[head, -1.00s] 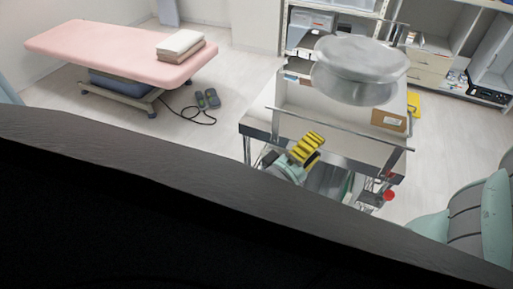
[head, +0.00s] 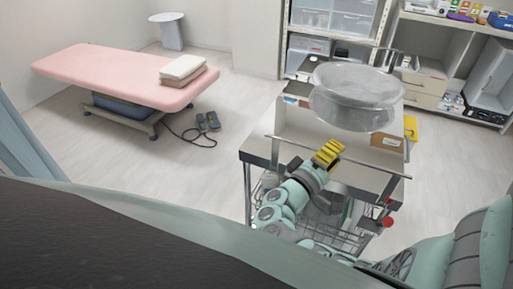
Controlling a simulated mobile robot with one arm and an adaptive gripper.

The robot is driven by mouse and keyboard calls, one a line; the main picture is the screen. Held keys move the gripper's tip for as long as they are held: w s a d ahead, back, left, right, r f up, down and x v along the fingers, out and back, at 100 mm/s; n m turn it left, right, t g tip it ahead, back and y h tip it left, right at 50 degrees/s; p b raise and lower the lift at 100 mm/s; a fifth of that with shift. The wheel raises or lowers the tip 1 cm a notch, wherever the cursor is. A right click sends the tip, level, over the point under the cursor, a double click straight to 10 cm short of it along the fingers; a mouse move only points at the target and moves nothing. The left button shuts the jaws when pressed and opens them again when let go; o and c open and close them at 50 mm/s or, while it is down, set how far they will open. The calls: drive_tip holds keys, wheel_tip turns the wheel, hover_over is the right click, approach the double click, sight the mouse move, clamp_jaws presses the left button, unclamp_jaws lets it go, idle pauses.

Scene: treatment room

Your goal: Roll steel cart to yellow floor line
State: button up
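The steel cart (head: 258,150) stands right of centre, with a pale top, wire baskets below and a horizontal handle bar (head: 385,171) along its near side. A large translucent round container (head: 355,97) sits on top. My gripper (head: 328,153), with yellow ribbed finger pads, is at the handle bar, overlapping its middle. Whether the fingers are closed around the bar cannot be told. A yellow patch (head: 410,127) shows just beyond the cart's right side; I cannot tell whether it is a floor marking or an object. No clear yellow floor line shows.
A pink treatment bed (head: 110,75) with folded towels (head: 183,68) stands at left, a foot pedal (head: 207,122) and cable on the floor beside it. Shelves (head: 440,60) line the back right. Floor between bed and cart is open.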

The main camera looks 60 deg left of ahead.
clamp_jaws()
idle(0.3)
